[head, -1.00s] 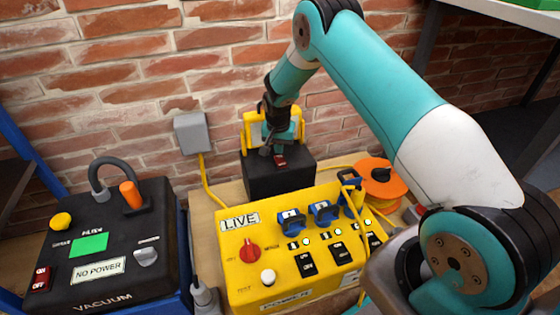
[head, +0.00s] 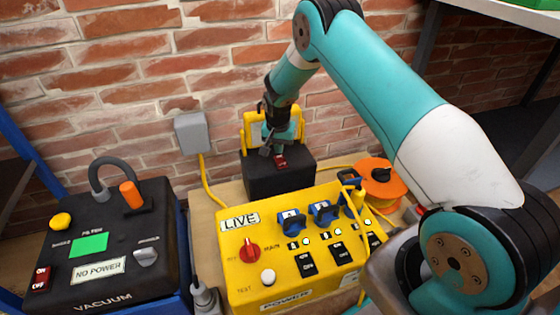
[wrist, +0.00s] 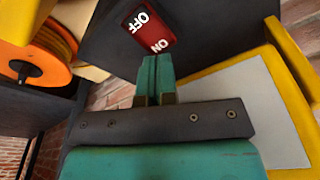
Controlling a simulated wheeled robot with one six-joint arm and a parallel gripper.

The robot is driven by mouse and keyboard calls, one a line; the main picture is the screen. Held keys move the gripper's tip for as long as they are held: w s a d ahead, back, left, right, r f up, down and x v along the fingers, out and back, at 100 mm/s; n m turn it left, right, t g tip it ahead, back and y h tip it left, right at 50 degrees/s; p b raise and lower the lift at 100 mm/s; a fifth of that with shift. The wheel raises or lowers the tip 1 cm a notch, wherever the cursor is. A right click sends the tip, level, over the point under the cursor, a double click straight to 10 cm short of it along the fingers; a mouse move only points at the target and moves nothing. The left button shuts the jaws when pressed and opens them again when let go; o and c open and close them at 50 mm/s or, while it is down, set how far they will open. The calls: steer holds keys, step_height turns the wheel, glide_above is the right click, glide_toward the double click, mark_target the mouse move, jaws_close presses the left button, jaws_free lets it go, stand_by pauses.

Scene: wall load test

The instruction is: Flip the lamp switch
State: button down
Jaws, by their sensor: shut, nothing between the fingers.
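The lamp has a black base box (head: 262,178) and a yellow frame (head: 249,130) behind it, standing against the wall. Its red rocker switch (head: 280,161) is on the black box. In the wrist view the switch (wrist: 149,30) shows white OFF and ON lettering, upside down. My gripper (wrist: 151,60) is shut and empty, its fingertips just at the ON end of the switch; I cannot tell whether they touch. In the head view my gripper (head: 270,150) is over the box, just left of the switch. Which way the rocker is tilted is unclear.
A yellow power box (head: 235,270) labelled LIVE, with blue plugs, stands in front of the lamp. A black vacuum unit (head: 75,240) reading NO POWER is at left. An orange cable reel (head: 372,166) is at right. A brick wall (head: 110,80) is close behind.

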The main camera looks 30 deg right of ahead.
mark_target(279, 157)
steer(key=shift+f+b, duration=0.7)
steer(key=shift+f, duration=0.6)
stand_by(0.5)
steer(key=shift+r+p, duration=2.95)
steer(key=shift+r, duration=0.6)
